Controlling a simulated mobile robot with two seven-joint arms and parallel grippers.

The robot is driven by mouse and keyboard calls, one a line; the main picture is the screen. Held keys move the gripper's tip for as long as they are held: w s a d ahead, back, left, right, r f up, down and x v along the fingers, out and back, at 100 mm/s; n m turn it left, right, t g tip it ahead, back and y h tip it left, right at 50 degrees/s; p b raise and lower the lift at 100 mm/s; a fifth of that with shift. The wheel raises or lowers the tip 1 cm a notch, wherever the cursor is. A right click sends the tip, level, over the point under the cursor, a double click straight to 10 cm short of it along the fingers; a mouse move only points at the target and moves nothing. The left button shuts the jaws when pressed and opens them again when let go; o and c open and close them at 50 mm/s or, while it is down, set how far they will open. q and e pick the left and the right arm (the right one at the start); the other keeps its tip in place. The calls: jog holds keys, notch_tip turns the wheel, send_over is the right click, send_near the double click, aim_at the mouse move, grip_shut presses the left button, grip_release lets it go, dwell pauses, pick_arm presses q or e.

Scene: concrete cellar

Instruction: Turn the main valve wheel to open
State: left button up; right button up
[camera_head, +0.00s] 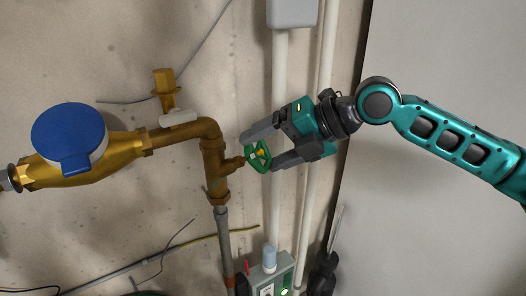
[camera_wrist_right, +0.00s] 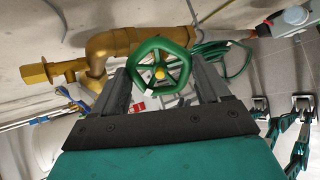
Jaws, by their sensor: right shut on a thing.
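The green valve wheel (camera_head: 258,157) with a yellow hub sits on the brass pipe (camera_head: 214,165) in the head view. My right gripper (camera_head: 259,151) comes in from the right and is shut on the wheel, one finger above it and one below. In the right wrist view the wheel (camera_wrist_right: 159,67) lies between the two grey fingers of the gripper (camera_wrist_right: 160,78), near their tips. My left gripper is not in view.
A brass water meter with a blue lid (camera_head: 70,137) is at the left. A white-handled brass fitting (camera_head: 178,117) stands above the pipe. White pipes (camera_head: 279,85) run behind my right gripper. A grey box (camera_head: 270,272) is below. A green hose (camera_wrist_right: 225,57) shows in the wrist view.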

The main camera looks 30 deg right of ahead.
jog(key=n+b, duration=0.1)
jog(key=n, duration=0.3)
jog(key=shift+n, duration=0.3)
dwell(0.3)
jog(key=shift+n, duration=0.9)
jog(key=n+b, duration=0.1)
jog(key=n, duration=0.1)
jog(key=shift+n, duration=0.4)
